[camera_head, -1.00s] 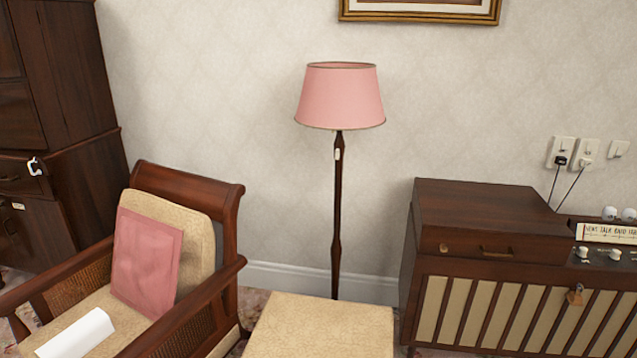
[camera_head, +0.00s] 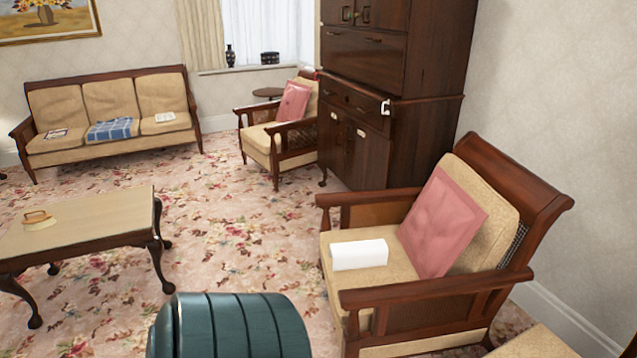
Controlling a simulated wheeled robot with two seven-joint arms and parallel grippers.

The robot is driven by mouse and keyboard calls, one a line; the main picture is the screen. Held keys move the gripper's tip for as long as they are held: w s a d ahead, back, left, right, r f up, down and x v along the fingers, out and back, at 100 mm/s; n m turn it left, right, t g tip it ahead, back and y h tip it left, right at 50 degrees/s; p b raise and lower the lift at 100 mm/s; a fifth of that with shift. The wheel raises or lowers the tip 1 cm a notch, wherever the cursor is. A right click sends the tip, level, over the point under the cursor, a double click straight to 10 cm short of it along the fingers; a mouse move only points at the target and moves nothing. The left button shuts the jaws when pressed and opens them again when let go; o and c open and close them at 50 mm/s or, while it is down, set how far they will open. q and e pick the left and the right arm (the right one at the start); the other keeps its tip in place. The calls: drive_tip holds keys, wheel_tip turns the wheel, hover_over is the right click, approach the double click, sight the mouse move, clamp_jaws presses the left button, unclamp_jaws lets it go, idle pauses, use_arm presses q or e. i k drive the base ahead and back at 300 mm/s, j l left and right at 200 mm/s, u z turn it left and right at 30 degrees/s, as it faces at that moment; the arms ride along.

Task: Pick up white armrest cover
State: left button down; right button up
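A white folded cloth (camera_head: 359,254), which looks like the armrest cover, lies on the seat of the near wooden armchair (camera_head: 420,297) at the right. It rests in front of a pink cushion (camera_head: 441,222) that leans on the chair's back. Neither of my grippers shows in the head view.
A dark green ribbed rounded thing (camera_head: 228,326) fills the bottom middle, near the chair. A coffee table (camera_head: 90,222) stands at the left, and a tall dark cabinet (camera_head: 357,140) behind the chair. A sofa (camera_head: 66,143) and second armchair (camera_head: 262,139) stand farther back. Patterned floor (camera_head: 240,240) lies open between them.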

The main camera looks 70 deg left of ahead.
sight(360, 253)
drive_tip(key=u, duration=1.95)
drive_tip(key=i+l, duration=0.5)
drive_tip(key=i, duration=0.15)
drive_tip(key=i+l, duration=0.5)
drive_tip(key=i, duration=0.2)
